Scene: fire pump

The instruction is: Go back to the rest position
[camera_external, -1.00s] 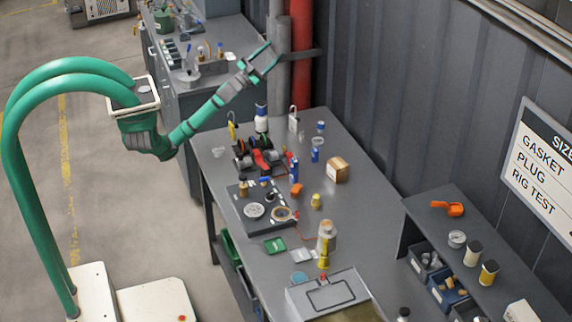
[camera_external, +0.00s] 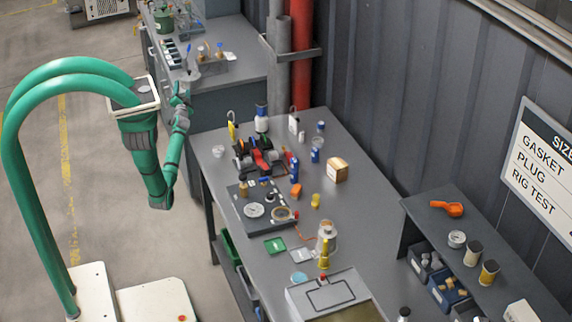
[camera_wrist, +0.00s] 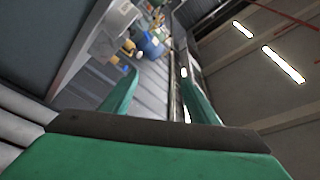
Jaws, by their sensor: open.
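My green arm is folded, its elbow low beside the near workbench and its forearm turned upward. My gripper (camera_external: 181,94) is at the top of it, by the corner of the back bench, small in the external view. In the wrist view my gripper (camera_wrist: 155,85) shows two green fingers spread apart with nothing between them. It is open and empty.
The grey workbench (camera_external: 365,232) carries a pump assembly (camera_external: 259,157), a black plate (camera_external: 262,218), a cardboard box (camera_external: 337,170) and small parts. The back bench (camera_external: 235,85) stands close to my gripper. Pipes (camera_external: 301,60) rise by the wall. The floor (camera_external: 100,170) left of the bench is clear.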

